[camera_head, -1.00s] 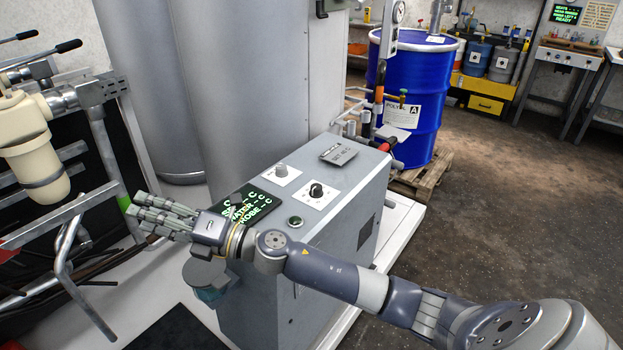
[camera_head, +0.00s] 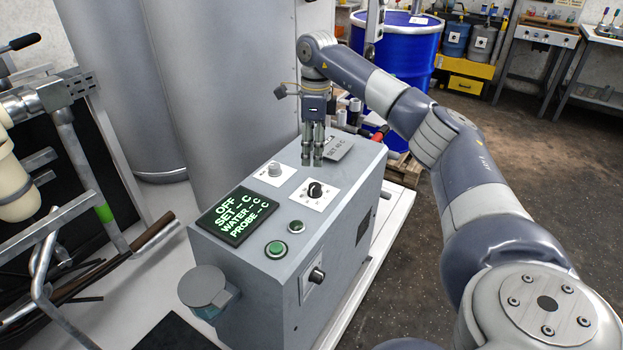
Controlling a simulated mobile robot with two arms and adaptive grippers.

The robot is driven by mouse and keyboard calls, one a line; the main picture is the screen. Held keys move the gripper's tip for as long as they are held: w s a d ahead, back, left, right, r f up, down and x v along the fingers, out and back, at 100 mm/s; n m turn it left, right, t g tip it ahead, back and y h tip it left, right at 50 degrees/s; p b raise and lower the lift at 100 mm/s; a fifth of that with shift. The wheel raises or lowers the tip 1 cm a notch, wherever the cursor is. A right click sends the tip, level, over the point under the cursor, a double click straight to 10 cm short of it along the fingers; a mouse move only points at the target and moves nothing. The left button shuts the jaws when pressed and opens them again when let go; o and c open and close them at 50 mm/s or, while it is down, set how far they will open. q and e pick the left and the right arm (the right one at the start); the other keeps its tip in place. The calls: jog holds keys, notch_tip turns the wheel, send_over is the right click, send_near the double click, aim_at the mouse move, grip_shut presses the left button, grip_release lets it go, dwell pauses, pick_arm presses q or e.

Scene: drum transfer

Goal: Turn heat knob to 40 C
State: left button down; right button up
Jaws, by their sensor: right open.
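A grey control cabinet (camera_head: 345,215) has a black knob on a white dial plate (camera_head: 315,189) on its top. A grey knob (camera_head: 274,169) sits on another white plate to the left, and a third dark knob (camera_head: 316,275) is on the front face. I cannot read which one is the heat knob. The display (camera_head: 240,215) reads OFF, with SET, WATER and PROBE showing dashes before C. A grey tag (camera_head: 340,148) seems to read SET 40 C. My right gripper (camera_head: 312,163) points down, open and empty, over the cabinet's far part behind the black knob. My left gripper is out of view.
Two green buttons, one large (camera_head: 276,249) and one small (camera_head: 296,226), lie between display and front edge. A big grey tank (camera_head: 225,80) stands behind the cabinet at left. A blue drum (camera_head: 405,55) stands behind at right. Metal piping (camera_head: 75,170) is at left.

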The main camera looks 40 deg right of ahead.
aim_at(316, 186)
jog(key=f, duration=0.7)
jog(key=f+p, duration=0.1)
jog(key=f, duration=0.2)
jog(key=shift+s+d+f, duration=0.15)
jog(key=shift+s+f, duration=0.05)
jog(key=shift+s, duration=0.2)
jog(key=c, duration=1.1)
